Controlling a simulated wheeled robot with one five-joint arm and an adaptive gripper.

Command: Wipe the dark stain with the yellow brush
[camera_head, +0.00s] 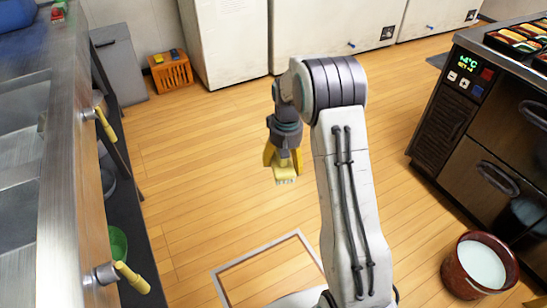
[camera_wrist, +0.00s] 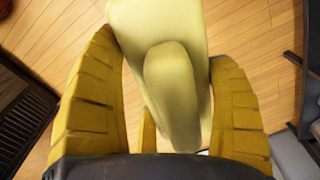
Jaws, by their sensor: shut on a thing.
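The yellow brush (camera_head: 285,174) is held in my gripper (camera_head: 283,160), with its pale bristles facing down above the wooden floor. I cannot make out the dark stain in either view.
A steel counter (camera_head: 62,190) with yellow-handled taps runs along the left. A dark cabinet (camera_head: 440,110) with bento trays (camera_head: 515,42) on top stands at the right. A brown pot (camera_head: 455,275) of pale liquid sits at lower right. An orange crate (camera_head: 172,75) stands at the back.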

